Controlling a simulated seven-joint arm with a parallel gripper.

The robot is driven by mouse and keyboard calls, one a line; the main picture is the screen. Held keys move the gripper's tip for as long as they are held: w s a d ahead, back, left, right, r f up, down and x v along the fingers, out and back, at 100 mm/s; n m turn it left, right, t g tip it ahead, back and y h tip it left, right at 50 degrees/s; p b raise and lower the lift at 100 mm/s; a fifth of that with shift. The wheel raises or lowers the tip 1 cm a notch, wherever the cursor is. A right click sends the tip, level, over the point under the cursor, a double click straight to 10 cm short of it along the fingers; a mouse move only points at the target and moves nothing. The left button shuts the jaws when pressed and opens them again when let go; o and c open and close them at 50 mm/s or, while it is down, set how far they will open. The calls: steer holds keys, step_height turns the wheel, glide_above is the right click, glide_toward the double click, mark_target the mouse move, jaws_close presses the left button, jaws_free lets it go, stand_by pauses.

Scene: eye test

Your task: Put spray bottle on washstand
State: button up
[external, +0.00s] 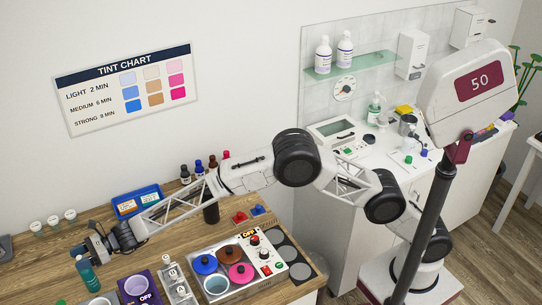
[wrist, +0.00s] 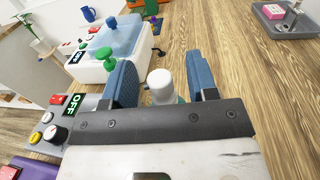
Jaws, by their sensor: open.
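A teal bottle (external: 88,276), apparently the spray bottle, stands on the wooden table at the left front. My gripper (external: 84,256) is right at its top. In the wrist view, the bottle's white top (wrist: 160,84) shows between the blue fingers of my open gripper (wrist: 163,80), with a sliver of teal body below it. The gripper's plate hides the rest, and I cannot tell whether a finger touches it. The white washstand (external: 325,205) stands at the right, beyond the table. A green pump bottle (external: 374,112) stands on its top.
A warmer with colored pots (external: 270,280), small jars (external: 170,270) and a blue tray (external: 136,190) crowd the table. The washstand top holds a white box (external: 332,130) and several small items. A sign on a dark pole (external: 425,215) stands before it.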

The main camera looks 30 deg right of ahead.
steer(key=shift+s+a, duration=0.1)
steer(key=shift+a, duration=0.9)
jaws_close()
